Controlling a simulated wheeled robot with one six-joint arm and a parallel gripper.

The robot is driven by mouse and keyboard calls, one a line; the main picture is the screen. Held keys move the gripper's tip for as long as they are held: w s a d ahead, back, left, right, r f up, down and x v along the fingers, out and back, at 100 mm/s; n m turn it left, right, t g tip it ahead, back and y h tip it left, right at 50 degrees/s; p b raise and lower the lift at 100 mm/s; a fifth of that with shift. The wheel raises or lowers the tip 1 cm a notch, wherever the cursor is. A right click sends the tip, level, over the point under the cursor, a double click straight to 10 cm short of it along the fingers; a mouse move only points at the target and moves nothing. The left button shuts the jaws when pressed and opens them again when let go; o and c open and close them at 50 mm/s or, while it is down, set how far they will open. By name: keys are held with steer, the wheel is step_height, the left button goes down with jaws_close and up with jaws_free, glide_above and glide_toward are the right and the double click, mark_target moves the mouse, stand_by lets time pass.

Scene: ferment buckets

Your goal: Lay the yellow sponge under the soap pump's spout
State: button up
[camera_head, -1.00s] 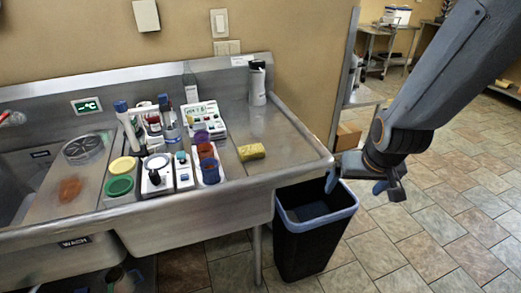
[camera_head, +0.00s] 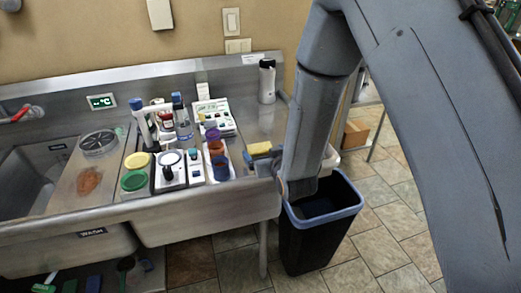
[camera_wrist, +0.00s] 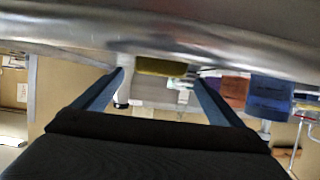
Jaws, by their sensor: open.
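The yellow sponge (camera_head: 260,148) lies on the right end of the steel counter, near its front edge. In the wrist view it (camera_wrist: 162,67) shows as a yellow strip between the fingertips, partly cut off by a steel edge. My gripper (camera_wrist: 160,80) is open and empty, with its fingers spread either side of the sponge's line of sight; contact cannot be told. In the head view my arm hides most of the gripper. The soap pump, a white bottle with a black top (camera_head: 267,82), stands upright at the counter's back right. Its spout is too small to make out.
Purple, brown and blue cups (camera_head: 216,149) stand left of the sponge, beside several devices and bottles. A steel rim (camera_wrist: 160,40) crosses the top of the wrist view. A black bin (camera_head: 313,235) stands below the counter's right end. The counter between sponge and pump looks clear.

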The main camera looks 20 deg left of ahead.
mark_target(261, 148)
steer(key=shift+p+x, duration=1.35)
steer(key=shift+x, duration=1.4)
steer(key=shift+c, duration=0.2)
steer(key=c, duration=1.2)
steer(key=shift+o, duration=0.2)
steer(key=shift+r, duration=0.1)
